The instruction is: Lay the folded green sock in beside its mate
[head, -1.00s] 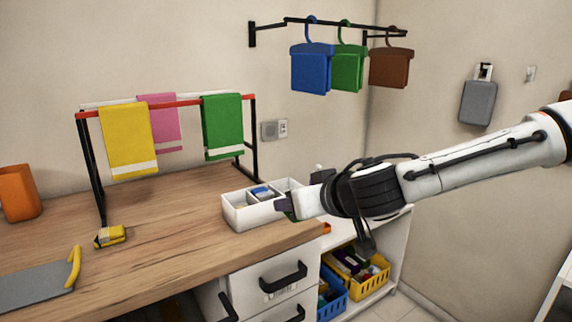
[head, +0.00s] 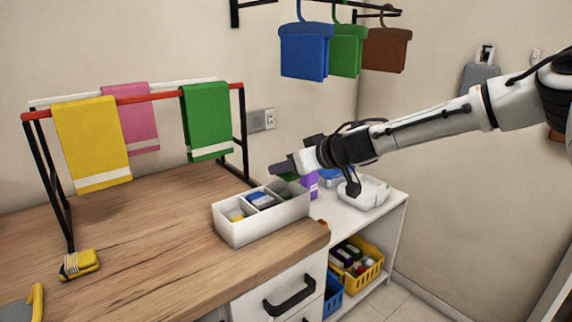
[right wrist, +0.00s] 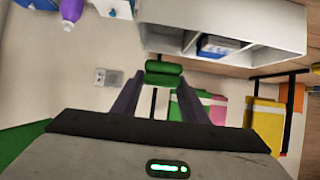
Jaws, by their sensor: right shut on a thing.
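My right gripper (head: 280,169) is shut on the folded green sock (head: 291,178), held above the back right end of the white divided box (head: 262,229). In the right wrist view the green sock (right wrist: 164,69) sits between the fingertips, apart from the white box (right wrist: 220,14). The box's left compartment holds something yellow (head: 236,216), its middle one something blue (head: 259,199). The right compartment lies partly behind the sock and gripper; I cannot make out a mate in it clearly. My left gripper is not in view.
A drying rack (head: 139,98) with yellow, pink and green towels stands behind on the wooden counter (head: 150,290). A banded yellow bundle (head: 80,263) lies at its left foot. A purple bottle (head: 311,184) and a white tray (head: 362,195) stand right of the box.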

